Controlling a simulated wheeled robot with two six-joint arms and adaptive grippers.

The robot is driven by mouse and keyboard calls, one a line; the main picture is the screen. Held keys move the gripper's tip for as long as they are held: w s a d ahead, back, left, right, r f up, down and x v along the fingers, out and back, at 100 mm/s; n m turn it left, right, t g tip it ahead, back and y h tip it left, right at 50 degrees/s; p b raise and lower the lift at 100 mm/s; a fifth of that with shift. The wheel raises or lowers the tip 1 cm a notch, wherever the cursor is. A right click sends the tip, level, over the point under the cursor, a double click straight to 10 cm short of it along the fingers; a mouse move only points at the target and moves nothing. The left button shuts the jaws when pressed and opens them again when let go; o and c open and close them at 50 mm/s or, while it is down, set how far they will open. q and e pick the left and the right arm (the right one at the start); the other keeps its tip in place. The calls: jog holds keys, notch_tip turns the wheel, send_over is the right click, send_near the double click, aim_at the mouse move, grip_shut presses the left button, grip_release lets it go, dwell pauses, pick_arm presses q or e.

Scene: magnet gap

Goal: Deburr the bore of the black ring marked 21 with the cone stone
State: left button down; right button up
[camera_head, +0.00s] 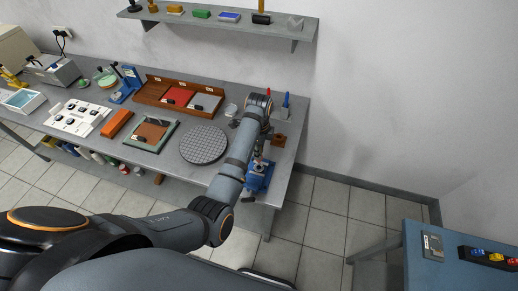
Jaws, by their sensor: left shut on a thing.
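My left arm reaches over the bench, and its gripper (260,158) points down just above a blue vise (259,178) at the bench's front right. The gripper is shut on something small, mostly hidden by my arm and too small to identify. I cannot make out the black ring marked 21 or its number; whether it sits in the vise is hidden. I cannot tell the cone stone apart either. My right gripper is not in view.
A round grey perforated plate (203,145) lies left of my forearm. A brown wooden block (279,140) and a blue-handled tool (285,104) stand right of the wrist. A green-edged tray (171,121) and a wooden tray (151,91) lie further left. A blue table (440,265) stands lower right.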

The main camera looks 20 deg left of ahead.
pick_arm(q)
jog(key=shift+f, duration=2.4)
jog(key=shift+f+b, duration=0.3)
jog(key=shift+f, duration=0.05)
jog(key=shift+r+n+p, duration=0.15)
jog(key=shift+n+p, duration=0.25)
jog(key=n, duration=0.2)
jog(key=shift+n, duration=0.3)
jog(key=m, duration=0.7)
jog(key=shift+f, duration=0.2)
